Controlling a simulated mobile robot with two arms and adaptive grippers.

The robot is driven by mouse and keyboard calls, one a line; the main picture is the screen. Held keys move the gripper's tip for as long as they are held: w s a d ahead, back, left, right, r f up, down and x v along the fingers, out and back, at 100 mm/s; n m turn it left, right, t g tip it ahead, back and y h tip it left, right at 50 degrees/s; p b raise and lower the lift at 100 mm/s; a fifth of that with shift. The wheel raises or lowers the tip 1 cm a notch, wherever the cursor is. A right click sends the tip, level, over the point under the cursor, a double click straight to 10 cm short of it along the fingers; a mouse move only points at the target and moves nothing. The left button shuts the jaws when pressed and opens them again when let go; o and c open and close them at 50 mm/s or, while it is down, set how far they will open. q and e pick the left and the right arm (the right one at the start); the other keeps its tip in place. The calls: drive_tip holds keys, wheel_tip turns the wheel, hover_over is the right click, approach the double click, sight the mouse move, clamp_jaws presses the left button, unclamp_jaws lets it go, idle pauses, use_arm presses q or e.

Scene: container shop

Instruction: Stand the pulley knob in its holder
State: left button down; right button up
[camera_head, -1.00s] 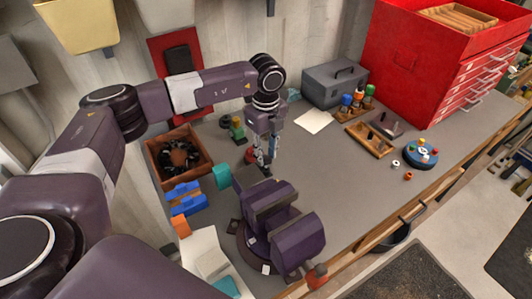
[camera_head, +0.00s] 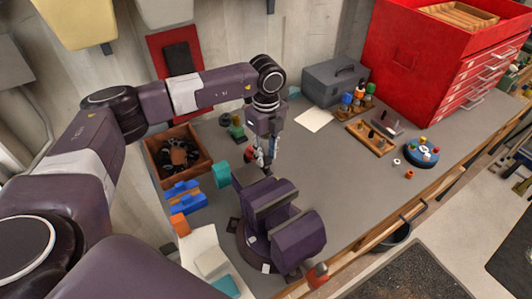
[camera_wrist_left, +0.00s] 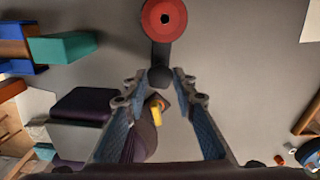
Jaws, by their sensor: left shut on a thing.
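My left gripper (camera_head: 262,157) is above the grey bench, just behind the purple vise. In the left wrist view its two blue-padded fingers (camera_wrist_left: 160,78) are close around the dark rounded end of the pulley knob (camera_wrist_left: 163,18), which has a red disc with a dark centre. The red part shows small beside the fingertips in the head view. The grip contact is partly unclear. I cannot tell for certain which thing is the holder. A wooden rack (camera_head: 370,138) with dark pegs stands to the right, apart from the gripper. My right gripper is not in view.
The purple vise (camera_head: 285,225) stands close below the gripper. A wooden box (camera_head: 150,150), blue blocks (camera_head: 186,195) and a teal block (camera_head: 221,175) lie to the left. A grey toolbox (camera_head: 335,82) and red cabinet (camera_head: 415,60) are behind right. The bench middle is clear.

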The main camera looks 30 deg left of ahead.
use_arm(q)
drive_tip(key=shift+f, duration=0.35)
drive_tip(key=c, duration=1.5)
unclamp_jaws()
drive_tip(key=shift+r, duration=0.1)
drive_tip(key=shift+r+p, duration=1.9)
drive_tip(key=shift+r, duration=1.55)
